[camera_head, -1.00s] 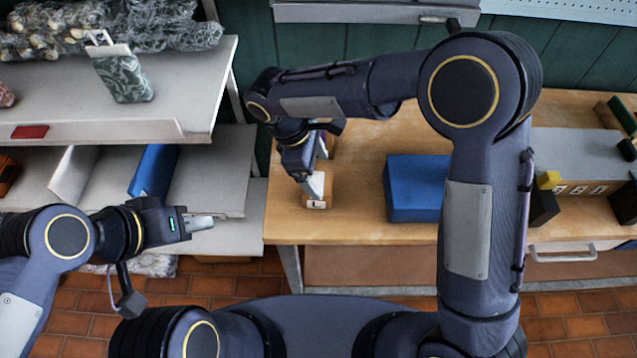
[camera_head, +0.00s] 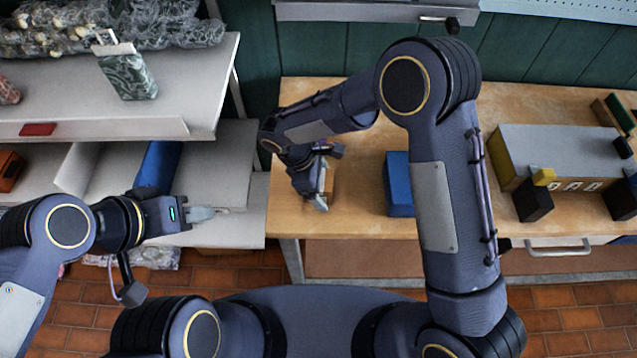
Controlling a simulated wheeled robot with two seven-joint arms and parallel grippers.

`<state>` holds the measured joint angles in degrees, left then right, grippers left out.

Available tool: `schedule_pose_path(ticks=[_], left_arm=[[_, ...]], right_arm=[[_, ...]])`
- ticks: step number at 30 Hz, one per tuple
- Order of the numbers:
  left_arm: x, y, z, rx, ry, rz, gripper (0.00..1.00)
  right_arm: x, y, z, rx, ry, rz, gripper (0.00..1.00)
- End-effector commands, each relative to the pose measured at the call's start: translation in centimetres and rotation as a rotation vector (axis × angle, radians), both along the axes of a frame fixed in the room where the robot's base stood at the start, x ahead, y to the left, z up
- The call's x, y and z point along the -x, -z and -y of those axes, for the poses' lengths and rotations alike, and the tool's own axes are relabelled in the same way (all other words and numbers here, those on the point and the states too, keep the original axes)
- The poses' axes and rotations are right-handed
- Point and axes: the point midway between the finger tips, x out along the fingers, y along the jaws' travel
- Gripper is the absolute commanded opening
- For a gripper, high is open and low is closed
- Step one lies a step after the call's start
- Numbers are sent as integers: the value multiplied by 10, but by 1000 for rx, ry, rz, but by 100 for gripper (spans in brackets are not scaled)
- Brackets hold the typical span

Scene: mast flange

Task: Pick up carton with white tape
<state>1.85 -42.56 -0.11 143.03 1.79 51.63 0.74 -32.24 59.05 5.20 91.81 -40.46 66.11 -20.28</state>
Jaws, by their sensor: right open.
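A small tan carton (camera_head: 331,178) stands on the wooden workbench, mostly hidden behind my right gripper. I cannot make out white tape on it now. My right gripper (camera_head: 319,202) points down over the bench at the carton's near left side, with its jaws open. Whether its fingers touch the carton cannot be told. My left gripper (camera_head: 208,214) is in front of the lower white shelf at the left, well apart from the carton. Its fingers are seen from the side and their gap is not clear.
A blue box (camera_head: 399,185) stands on the workbench (camera_head: 360,222) right of the carton, partly behind my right arm. A grey-topped box (camera_head: 560,148) stands further right. White shelves (camera_head: 215,95) with several goods are at the left. Bare bench lies between carton and blue box.

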Motion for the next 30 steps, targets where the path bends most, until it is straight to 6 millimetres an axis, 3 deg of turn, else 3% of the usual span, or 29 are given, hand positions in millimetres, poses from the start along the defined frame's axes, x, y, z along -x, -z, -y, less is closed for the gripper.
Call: schedule_pose_path(ticks=[2,13,23,30], left_arm=[[0,0,0,0,0,0,36],[0,0,0,0,0,0,36],[0,0,0,0,0,0,36],[0,5,0,0,0,0,36]], right_arm=[[0,0,0,0,0,0,78],[0,-1,0,0,0,0,30],[-1,-4,0,-1,0,2,28],[-1,-30,-1,-3,0,5,28]])
